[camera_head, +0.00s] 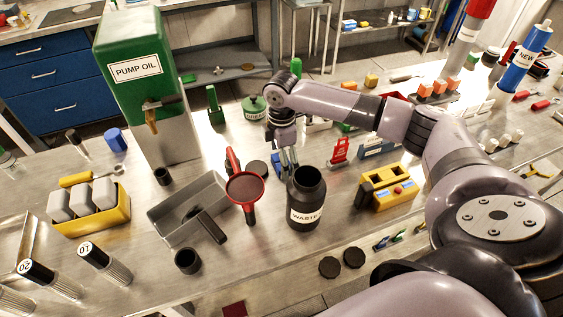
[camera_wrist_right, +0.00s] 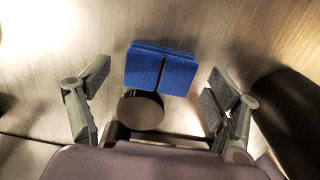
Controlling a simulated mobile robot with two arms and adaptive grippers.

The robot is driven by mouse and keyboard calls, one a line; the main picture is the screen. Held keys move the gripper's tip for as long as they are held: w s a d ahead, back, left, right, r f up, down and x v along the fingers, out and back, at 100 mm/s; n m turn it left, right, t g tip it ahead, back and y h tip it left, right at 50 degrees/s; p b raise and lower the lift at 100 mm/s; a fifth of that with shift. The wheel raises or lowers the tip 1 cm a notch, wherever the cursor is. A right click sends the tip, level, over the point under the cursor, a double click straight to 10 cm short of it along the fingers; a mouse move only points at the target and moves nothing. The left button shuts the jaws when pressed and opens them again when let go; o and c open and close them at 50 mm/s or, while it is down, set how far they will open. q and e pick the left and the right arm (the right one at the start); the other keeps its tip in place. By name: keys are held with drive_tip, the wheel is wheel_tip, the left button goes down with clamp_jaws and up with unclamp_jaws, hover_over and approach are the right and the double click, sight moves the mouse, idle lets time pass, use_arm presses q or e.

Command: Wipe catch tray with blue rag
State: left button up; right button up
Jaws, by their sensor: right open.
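The blue rag (camera_wrist_right: 165,70) is a folded block lying on the metal bench. In the right wrist view it is ahead of and between my open right fingers (camera_wrist_right: 158,95), touching neither. In the head view my right gripper (camera_head: 287,160) is low over the bench behind the waste jar and mostly hides the rag; only a little blue shows beside it. My left gripper is not in view.
The black waste jar (camera_head: 306,200) stands close to my right gripper. A black disc (camera_wrist_right: 140,110) lies by the rag. The green pump oil can (camera_head: 140,85) is behind the tray, a yellow box (camera_head: 387,187) to the right.

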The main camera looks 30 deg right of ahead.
drive_tip(key=shift+f, duration=0.1)
drive_tip(key=c, duration=1.2)
